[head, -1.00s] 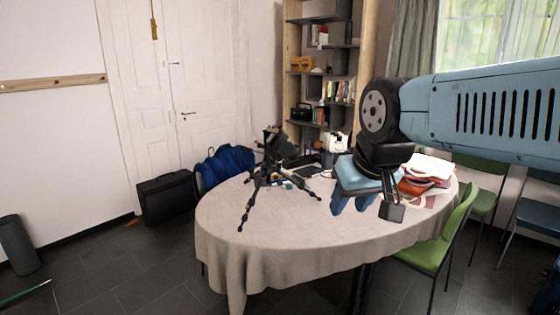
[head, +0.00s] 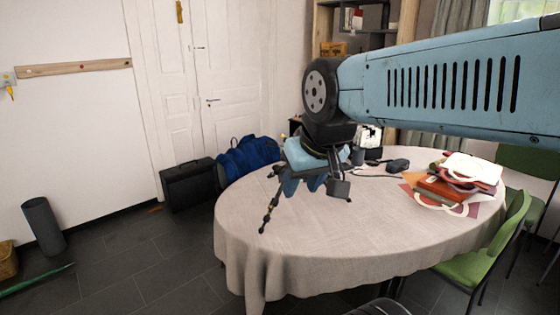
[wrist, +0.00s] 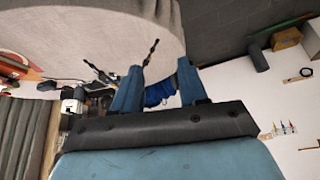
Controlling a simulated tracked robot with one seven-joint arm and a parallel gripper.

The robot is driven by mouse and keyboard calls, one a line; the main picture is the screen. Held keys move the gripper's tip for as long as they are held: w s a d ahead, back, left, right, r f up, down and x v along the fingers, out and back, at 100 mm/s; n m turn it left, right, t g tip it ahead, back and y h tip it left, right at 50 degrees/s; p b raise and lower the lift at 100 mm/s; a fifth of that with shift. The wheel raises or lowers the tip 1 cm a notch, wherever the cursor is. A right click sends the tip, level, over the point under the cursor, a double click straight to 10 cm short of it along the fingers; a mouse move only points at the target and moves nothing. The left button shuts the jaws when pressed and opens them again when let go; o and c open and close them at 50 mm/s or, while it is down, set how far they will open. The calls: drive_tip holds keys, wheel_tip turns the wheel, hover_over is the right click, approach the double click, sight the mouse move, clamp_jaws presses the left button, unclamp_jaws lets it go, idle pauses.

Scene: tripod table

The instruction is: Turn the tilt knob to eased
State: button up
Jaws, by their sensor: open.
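The black tripod stands on the oval table (head: 370,235), mostly hidden behind my gripper in the head view. One tripod leg (head: 268,213) shows at the left, its foot on the cloth. In the wrist view, tripod legs (wrist: 151,50) show beside and between my fingers. The tilt knob cannot be made out in either view. My gripper (head: 302,187) is open and appears empty, in front of the tripod in the head view. Its two blue fingers are spread apart in the wrist view (wrist: 160,68). I see no contact with the tripod.
A pile of books and papers (head: 455,185) lies on the table's right side, with a small dark object (head: 398,166) near it. A green chair (head: 490,245) stands at the right. A blue bag (head: 248,158) and black case (head: 190,186) stand behind the table. The table's front is clear.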

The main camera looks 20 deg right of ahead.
drive_tip(key=shift+o, duration=0.9)
drive_tip(key=shift+w, duration=0.15)
drive_tip(key=w+d, duration=0.1)
drive_tip(key=w, duration=0.3)
drive_tip(key=w+d+f+t, duration=0.1)
drive_tip(key=w+d, duration=0.1)
drive_tip(key=w, duration=0.2)
drive_tip(key=w+d+f+m+t+h, duration=0.1)
drive_tip(key=w, duration=0.2)
drive_tip(key=shift+w+d, duration=0.2)
drive_tip(key=shift+w, duration=0.2)
drive_tip(key=w+d+f+m+t+h, duration=0.1)
drive_tip(key=w+d+f+t, duration=0.2)
drive_tip(key=w+d+f, duration=0.4)
drive_tip(key=w+d+f+t+h, duration=0.1)
drive_tip(key=w+d+f+t, duration=0.15)
drive_tip(key=w+d, duration=0.55)
wheel_tip(320, 180, down, 6)
drive_tip(key=w+d+f+t, duration=0.1)
drive_tip(key=w+d+t, duration=0.15)
drive_tip(key=t, duration=0.25)
drive_tip(key=shift+y, duration=0.4)
drive_tip(key=w, duration=0.4)
drive_tip(key=w+d, duration=0.1)
drive_tip(key=w, duration=0.8)
drive_tip(key=shift+w+d+r, duration=0.25)
drive_tip(key=shift+w+d, duration=0.05)
drive_tip(key=shift+d, duration=0.1)
clamp_jaws()
